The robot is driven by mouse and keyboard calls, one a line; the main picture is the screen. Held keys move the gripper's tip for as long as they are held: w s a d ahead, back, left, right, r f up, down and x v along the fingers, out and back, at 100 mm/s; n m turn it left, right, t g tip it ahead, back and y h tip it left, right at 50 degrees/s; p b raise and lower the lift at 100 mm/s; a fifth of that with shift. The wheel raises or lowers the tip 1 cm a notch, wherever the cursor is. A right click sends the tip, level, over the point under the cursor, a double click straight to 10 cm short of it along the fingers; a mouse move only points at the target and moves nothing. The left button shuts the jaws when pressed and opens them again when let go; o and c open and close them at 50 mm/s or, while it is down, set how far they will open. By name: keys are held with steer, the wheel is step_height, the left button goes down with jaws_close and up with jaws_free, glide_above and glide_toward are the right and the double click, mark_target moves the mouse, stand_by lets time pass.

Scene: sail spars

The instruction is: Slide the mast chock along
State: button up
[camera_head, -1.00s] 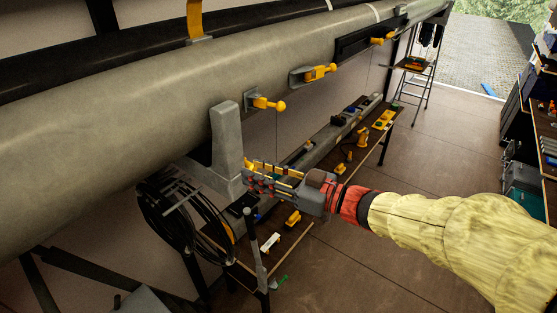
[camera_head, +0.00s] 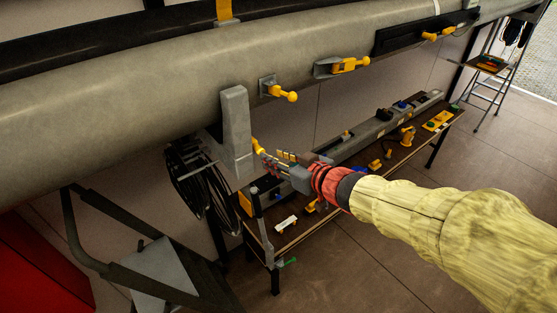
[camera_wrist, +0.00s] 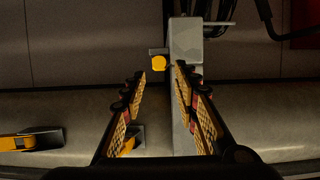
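The mast chock (camera_head: 236,130) appears to be the upright grey block against the long grey mast (camera_head: 160,105). A yellow knob (camera_head: 258,146) sticks out from its lower right side. In the wrist view the grey block (camera_wrist: 186,45) stands behind the right finger, and the round yellow knob (camera_wrist: 158,62) shows between the fingertips. My gripper (camera_head: 263,157) is at the knob in the head view. In the wrist view my gripper (camera_wrist: 160,76) has its fingers apart, with nothing clearly held. I cannot tell whether a finger touches the knob or block.
Yellow-knobbed fittings (camera_head: 283,93) and (camera_head: 350,64) line the mast to the right. A workbench (camera_head: 350,185) with tools and parts stands below. Coiled black cable (camera_head: 200,185) hangs left of the chock. A stepladder (camera_head: 490,85) stands at back right. Floor at lower right is clear.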

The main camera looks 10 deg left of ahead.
mark_target(264, 151)
steer(key=b+x, duration=0.4)
steer(key=x, duration=0.2)
steer(key=shift+f, duration=0.25)
steer(key=shift+o, duration=0.4)
steer(key=shift+s+d+r, duration=0.1)
steer(key=shift+d+r, duration=0.05)
steer(key=shift+r, duration=0.1)
steer(key=shift+a, duration=0.45)
steer(key=c, duration=0.4)
steer(key=shift+c, duration=1.1)
steer(key=o, duration=0.7)
steer(key=shift+w+d, duration=0.1)
steer(key=shift+w, duration=0.1)
steer(key=shift+c, duration=0.2)
steer(key=shift+o, duration=1.3)
steer(key=shift+w+d, duration=0.15)
steer(key=shift+w, duration=0.1)
steer(key=shift+o, duration=1.4)
steer(key=shift+a, duration=0.2)
steer(key=shift+d, duration=0.1)
